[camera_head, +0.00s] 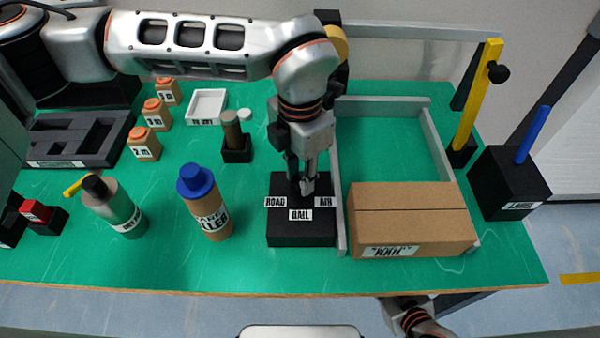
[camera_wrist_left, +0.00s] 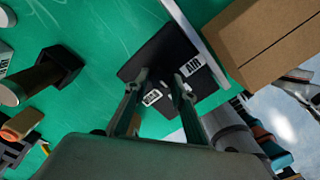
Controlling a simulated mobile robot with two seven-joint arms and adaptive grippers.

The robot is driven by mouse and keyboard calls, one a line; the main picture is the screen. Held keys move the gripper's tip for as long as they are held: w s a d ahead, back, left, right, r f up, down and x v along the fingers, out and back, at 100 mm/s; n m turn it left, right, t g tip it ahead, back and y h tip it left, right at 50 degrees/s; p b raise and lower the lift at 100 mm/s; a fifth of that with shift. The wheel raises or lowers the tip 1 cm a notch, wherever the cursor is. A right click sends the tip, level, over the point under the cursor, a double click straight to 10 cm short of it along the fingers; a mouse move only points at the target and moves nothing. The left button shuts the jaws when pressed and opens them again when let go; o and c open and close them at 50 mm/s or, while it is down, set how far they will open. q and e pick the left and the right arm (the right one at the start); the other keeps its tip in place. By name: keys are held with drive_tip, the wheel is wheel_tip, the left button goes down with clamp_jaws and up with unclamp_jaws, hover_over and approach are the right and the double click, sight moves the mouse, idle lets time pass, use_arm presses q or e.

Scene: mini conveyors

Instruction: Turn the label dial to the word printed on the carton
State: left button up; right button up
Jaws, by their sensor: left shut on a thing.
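The label dial is a black block (camera_head: 301,239) near the front middle of the green table. White plates on it read ROAD (camera_head: 276,202) at the left, RAIL (camera_head: 300,215) in front and AIR (camera_head: 326,202) at the right. My left gripper (camera_head: 307,186) points down over it, shut on the dial's knob. The fingers mostly hide the knob, so I cannot tell its pointing direction. The left wrist view shows the fingers (camera_wrist_left: 156,92) over the block (camera_wrist_left: 150,58). The brown carton (camera_head: 413,213) lies to the right; its front label (camera_head: 391,251) has bold print I cannot read surely.
Grey rails (camera_head: 340,215) run close beside the dial block. A blue-capped bottle (camera_head: 205,205) and a grey bottle (camera_head: 115,208) stand left. A black box with a blue lever (camera_head: 524,137) and a yellow post (camera_head: 473,105) stand right. Green table is clear in front.

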use_arm(q)
drive_tip(key=o, duration=1.1)
drive_tip(key=shift+r, duration=0.15)
wheel_tip(320, 180, up, 12)
drive_tip(key=shift+f, duration=0.1)
